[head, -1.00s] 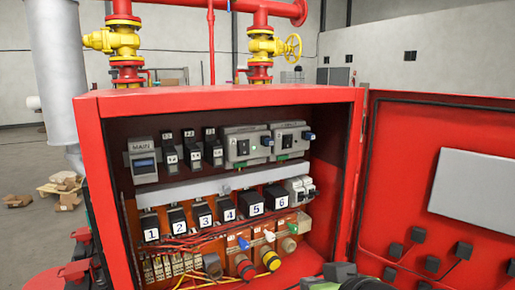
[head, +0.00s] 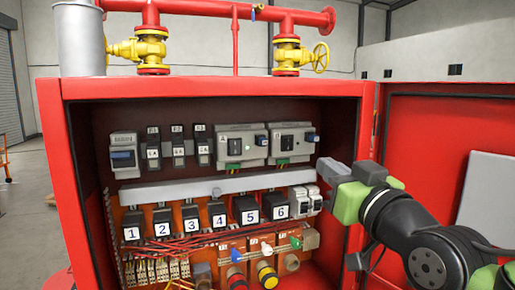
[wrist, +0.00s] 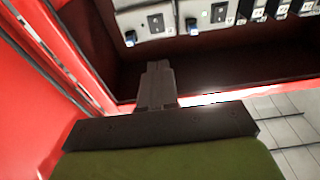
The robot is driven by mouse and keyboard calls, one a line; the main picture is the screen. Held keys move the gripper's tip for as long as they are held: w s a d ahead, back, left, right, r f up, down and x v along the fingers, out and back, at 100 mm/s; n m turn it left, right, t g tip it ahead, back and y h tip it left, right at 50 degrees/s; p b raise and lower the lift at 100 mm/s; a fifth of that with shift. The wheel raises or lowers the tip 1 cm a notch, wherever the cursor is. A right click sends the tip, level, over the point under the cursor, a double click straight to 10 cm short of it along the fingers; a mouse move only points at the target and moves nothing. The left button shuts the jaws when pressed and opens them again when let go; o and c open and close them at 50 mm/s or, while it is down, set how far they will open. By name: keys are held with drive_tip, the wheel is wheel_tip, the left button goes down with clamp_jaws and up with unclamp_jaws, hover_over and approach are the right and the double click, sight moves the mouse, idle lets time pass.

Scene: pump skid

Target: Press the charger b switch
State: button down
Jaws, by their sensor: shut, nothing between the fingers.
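Two grey charger units sit side by side at the top right inside the red cabinet. The right one, which I take as charger b (head: 291,143), has a black switch (head: 280,142) on its face and a blue knob at its right. Its label is too small to read. In the wrist view charger b (wrist: 136,22) is the left unit, upside down, with its black switch (wrist: 156,22) showing. My gripper (head: 325,167) is shut and empty, in front of the cabinet's right side, below and right of charger b and apart from it. It also shows in the wrist view (wrist: 157,66).
The other charger (head: 240,146), with a lit green lamp, is just left. Small breakers and a MAIN unit (head: 124,155) lie further left. A grey rail (head: 160,188) and numbered breakers are below. The cabinet's right edge (head: 367,120) and open door (head: 430,140) flank my arm.

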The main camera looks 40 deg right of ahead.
sight(285, 135)
drive_tip(key=p+x, duration=0.3)
drive_tip(key=x, duration=1)
drive_tip(key=shift+w+d+p, duration=0.2)
drive_tip(key=shift+w+p, duration=0.1)
drive_tip(key=shift+w, duration=0.05)
drive_tip(key=shift+w+r, duration=0.15)
drive_tip(key=shift+w, duration=0.05)
drive_tip(key=shift+s, duration=0.2)
